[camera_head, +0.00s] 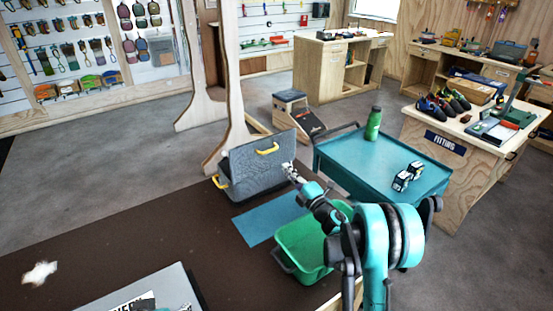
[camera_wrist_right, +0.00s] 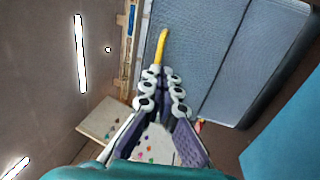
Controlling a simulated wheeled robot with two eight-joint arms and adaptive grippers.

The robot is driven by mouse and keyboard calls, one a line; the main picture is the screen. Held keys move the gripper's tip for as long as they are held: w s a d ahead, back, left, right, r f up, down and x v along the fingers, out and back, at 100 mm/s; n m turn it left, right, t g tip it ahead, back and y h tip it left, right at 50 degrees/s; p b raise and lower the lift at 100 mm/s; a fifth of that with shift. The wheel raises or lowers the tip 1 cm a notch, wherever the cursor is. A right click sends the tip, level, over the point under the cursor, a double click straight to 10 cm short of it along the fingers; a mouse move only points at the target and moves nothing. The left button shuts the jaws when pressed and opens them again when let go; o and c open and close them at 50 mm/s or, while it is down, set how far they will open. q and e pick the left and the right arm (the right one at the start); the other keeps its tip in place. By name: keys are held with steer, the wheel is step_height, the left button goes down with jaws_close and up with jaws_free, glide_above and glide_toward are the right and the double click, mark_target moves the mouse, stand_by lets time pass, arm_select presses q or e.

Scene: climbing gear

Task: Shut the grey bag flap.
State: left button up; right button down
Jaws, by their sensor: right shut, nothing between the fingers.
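The grey bag (camera_head: 262,176) stands at the far edge of the dark brown table. Its grey flap (camera_head: 243,158) appears raised, with a yellow handle (camera_head: 267,149) near its top and another yellow strip at the bag's left side. My right gripper (camera_head: 288,168) is at the right side of the grey panel, shut and empty. In the right wrist view, the fingertips (camera_wrist_right: 160,72) meet just below a yellow handle (camera_wrist_right: 162,45) on the grey panel (camera_wrist_right: 220,55); I cannot tell whether they touch it. I cannot make out my left gripper.
A blue mat (camera_head: 262,220) lies in front of the bag. A green bin (camera_head: 300,243) stands right of it, partly behind my right arm. A teal cart (camera_head: 365,170) with a green bottle (camera_head: 374,123) is beyond. The table's middle (camera_head: 130,235) is largely clear.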

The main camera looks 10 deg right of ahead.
arm_select(q)
steer(key=shift+f+b, duration=0.8)
steer(key=shift+f, duration=0.15)
arm_select(e)
steer(key=x, duration=0.7)
steer(key=shift+w, duration=0.15)
arm_select(q)
steer(key=shift+r, duration=0.15)
arm_select(e)
steer(key=shift+a+r, duration=0.1)
steer(key=shift+r, duration=0.05)
